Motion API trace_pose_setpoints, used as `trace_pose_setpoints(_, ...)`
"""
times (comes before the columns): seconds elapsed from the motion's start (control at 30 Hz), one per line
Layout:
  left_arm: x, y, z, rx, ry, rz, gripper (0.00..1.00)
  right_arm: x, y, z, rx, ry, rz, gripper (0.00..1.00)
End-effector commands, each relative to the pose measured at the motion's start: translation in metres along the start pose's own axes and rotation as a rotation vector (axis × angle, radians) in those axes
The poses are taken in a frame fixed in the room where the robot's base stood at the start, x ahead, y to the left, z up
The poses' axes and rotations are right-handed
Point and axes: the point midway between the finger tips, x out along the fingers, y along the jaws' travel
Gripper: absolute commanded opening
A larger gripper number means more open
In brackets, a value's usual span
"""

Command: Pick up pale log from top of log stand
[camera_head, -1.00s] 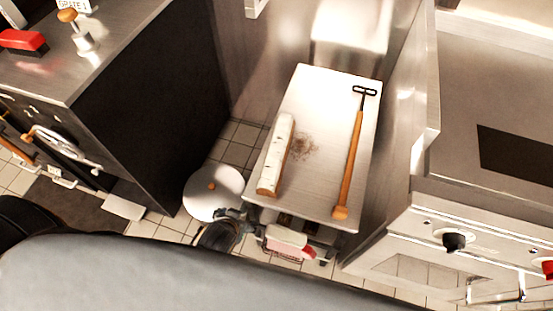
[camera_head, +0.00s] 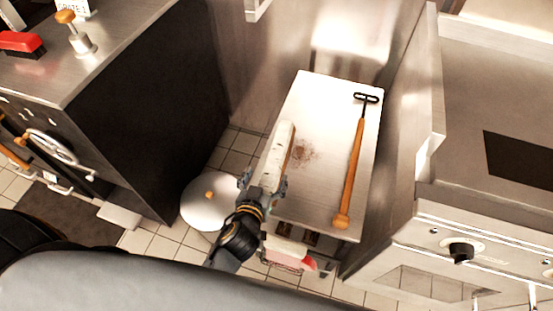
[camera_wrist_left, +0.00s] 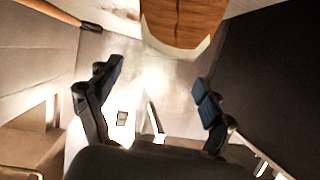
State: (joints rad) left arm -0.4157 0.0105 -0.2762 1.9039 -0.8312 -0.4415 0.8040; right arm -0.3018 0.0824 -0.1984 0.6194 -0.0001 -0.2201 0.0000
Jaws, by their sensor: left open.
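The pale log (camera_head: 279,145) lies lengthwise on the left side of the steel top of the log stand (camera_head: 318,180). Its bark is whitish and its brown cut end (camera_wrist_left: 188,20) shows at the top of the left wrist view. My left gripper (camera_head: 264,184) is open at the near end of the log. In the head view one finger shows on each side of the log and the gripper hides its near end. In the left wrist view the spread fingers (camera_wrist_left: 158,82) have nothing between their tips. My right gripper is not in view.
A tool with a wooden handle (camera_head: 353,175) and black head lies on the right of the stand top. A round white lid (camera_head: 205,211) is left of the stand. A dark-sided counter (camera_head: 170,110) stands left and a steel stove (camera_head: 460,215) right.

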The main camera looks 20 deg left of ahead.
Motion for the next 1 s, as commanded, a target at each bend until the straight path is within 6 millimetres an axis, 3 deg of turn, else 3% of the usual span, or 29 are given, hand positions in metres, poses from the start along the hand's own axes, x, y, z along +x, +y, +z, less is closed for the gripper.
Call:
trace_pose_setpoints(0.1, 0.021, 0.0, -0.001, 0.001, 0.001, 0.0, 0.81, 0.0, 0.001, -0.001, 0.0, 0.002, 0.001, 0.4)
trace_pose_setpoints(0.37, 0.041, 0.001, 0.0, 0.001, 0.0, -0.001, 0.81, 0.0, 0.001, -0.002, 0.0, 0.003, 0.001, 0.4)
trace_pose_setpoints(0.63, 0.078, 0.006, 0.001, 0.004, 0.0, -0.001, 0.81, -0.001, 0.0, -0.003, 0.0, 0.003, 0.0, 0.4)
trace_pose_setpoints(1.0, 0.087, 0.006, 0.002, 0.001, -0.001, -0.001, 0.79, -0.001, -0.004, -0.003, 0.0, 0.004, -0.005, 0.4)
